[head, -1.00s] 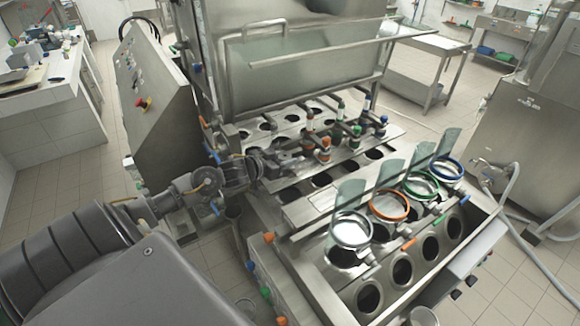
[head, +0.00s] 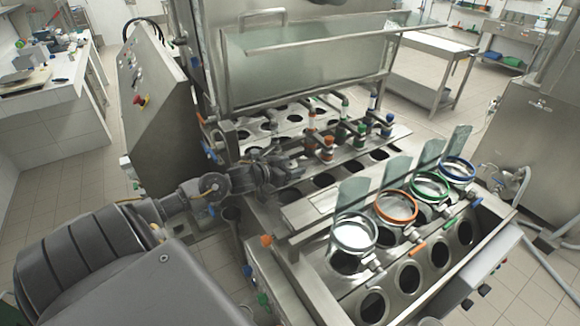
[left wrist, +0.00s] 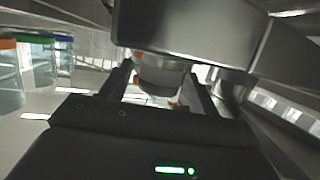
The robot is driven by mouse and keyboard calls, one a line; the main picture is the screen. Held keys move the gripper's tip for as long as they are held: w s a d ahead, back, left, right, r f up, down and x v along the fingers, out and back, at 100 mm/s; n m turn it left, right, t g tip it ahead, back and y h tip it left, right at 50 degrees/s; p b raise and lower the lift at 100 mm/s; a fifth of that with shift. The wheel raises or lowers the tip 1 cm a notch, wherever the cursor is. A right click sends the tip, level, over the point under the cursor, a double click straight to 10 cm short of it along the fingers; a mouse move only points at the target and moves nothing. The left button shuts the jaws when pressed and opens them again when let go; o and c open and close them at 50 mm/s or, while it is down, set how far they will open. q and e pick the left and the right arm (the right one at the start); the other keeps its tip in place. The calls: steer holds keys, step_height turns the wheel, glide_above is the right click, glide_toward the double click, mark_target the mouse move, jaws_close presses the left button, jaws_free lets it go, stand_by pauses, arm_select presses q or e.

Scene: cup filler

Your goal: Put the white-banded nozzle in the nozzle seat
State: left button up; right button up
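My left gripper (head: 292,168) reaches in from the left, at the near end of the row of nozzles on the filling machine. In the left wrist view its two fingers (left wrist: 160,88) stand on either side of a pale grey, round piece, which looks like the white-banded nozzle (left wrist: 160,76). It nearly fills the gap between the fingers, so the gripper looks shut on it. A large grey block above hides the top of this piece. In the head view the arm hides it, and the nozzle seat cannot be made out. My right gripper is not in view.
An orange-banded nozzle (head: 327,150), a green one (head: 360,136) and a blue one (head: 387,126) stand right of the gripper. Nearer are a plate with several round holes (head: 408,278) and coloured rings, among them an orange ring (head: 397,218). A control cabinet (head: 150,100) stands left.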

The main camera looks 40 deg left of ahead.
arm_select(q)
steer(key=shift+s, duration=0.1)
steer(key=shift+s+a, duration=0.1)
steer(key=shift+s, duration=0.45)
steer(key=b+v, duration=0.1)
steer(key=v, duration=0.8)
steer(key=shift+r, duration=0.15)
steer(key=shift+b+v, duration=0.3)
steer(key=shift+v, duration=0.5)
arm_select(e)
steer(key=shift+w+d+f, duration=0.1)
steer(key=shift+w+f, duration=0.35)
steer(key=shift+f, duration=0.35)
arm_select(q)
steer(key=shift+s, duration=0.1)
